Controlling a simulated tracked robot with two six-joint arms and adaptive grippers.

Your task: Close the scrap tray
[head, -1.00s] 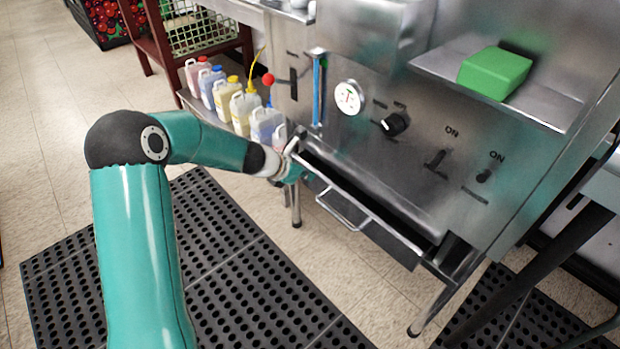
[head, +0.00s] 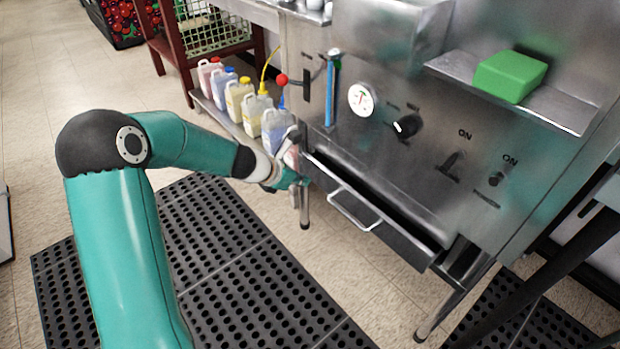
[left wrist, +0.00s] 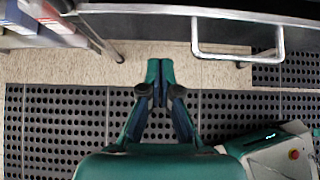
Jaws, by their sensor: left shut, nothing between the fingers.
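The scrap tray (head: 404,244) is a grey metal drawer low in the front of the steel machine. It stands partly out, with a narrow dark gap along its top edge. Its bar handle (head: 353,208) faces out and also shows in the left wrist view (left wrist: 238,60). My left gripper (head: 298,186) is by the tray's left end, partly hidden at the tips; I cannot tell whether it touches the tray. In the left wrist view the left gripper (left wrist: 160,66) is shut and empty, with its fingertips over bare floor, left of the handle. My right gripper is not in view.
Several plastic jugs (head: 240,100) stand on a low shelf left of the machine. A machine leg (head: 304,205) is close to my left gripper. A green block (head: 510,76) lies on the upper ledge. Perforated black mats (head: 235,270) cover the floor in front.

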